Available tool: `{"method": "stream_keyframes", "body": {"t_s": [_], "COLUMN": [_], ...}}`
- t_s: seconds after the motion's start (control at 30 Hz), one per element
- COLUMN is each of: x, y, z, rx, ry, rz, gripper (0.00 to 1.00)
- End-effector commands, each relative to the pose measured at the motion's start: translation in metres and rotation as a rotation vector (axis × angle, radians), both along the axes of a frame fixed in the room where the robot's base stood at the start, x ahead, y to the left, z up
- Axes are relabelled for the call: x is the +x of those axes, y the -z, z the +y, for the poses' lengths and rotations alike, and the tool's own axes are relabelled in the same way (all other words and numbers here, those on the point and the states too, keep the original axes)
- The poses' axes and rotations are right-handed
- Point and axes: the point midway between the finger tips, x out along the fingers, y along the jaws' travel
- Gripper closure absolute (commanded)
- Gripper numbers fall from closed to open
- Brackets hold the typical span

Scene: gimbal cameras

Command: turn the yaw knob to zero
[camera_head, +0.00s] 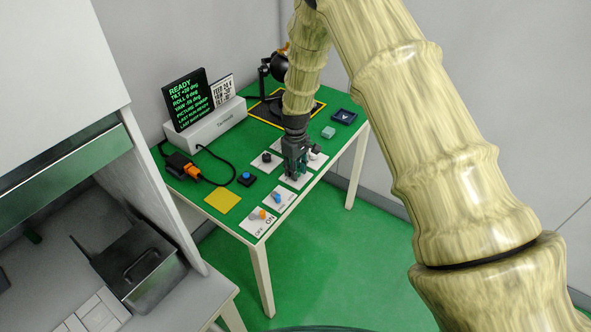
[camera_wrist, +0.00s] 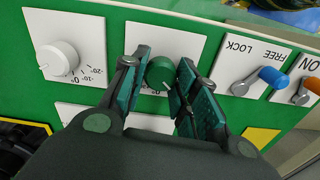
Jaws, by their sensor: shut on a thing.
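My gripper (camera_head: 293,168) is at the control panels along the table's front edge. In the wrist view its fingers (camera_wrist: 161,78) are shut on a green round knob (camera_wrist: 158,73) with a white pointer line, on a white plate (camera_wrist: 172,42). The fingers hide most of the plate's scale and any name, so I cannot read whether this is the yaw knob. A white knob (camera_wrist: 56,60) with a degree scale is on the neighbouring plate, apart from the fingers. The screen (camera_head: 187,100) shows READY and tilt, roll and yaw lines; the yaw value looks like -20 deg.
A FREE/LOCK lever (camera_wrist: 269,76) with a blue tip and an OFF/ON lever (camera_head: 261,215) with an orange tip are beside the knobs.

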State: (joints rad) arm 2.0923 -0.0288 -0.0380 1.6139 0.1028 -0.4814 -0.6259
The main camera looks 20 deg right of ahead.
Motion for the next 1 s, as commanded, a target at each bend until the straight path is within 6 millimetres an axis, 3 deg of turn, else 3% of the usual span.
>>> {"method": "stream_keyframes", "body": {"t_s": [0.6,1.0], "x": [0.0015,0.0014], "y": [-0.0005,-0.0011], "z": [-0.0017,-0.0023], "rx": [-0.001,-0.001], "ry": [0.562,0.797], "rz": [-0.003,-0.002], "gripper": [0.94,0.94]}}
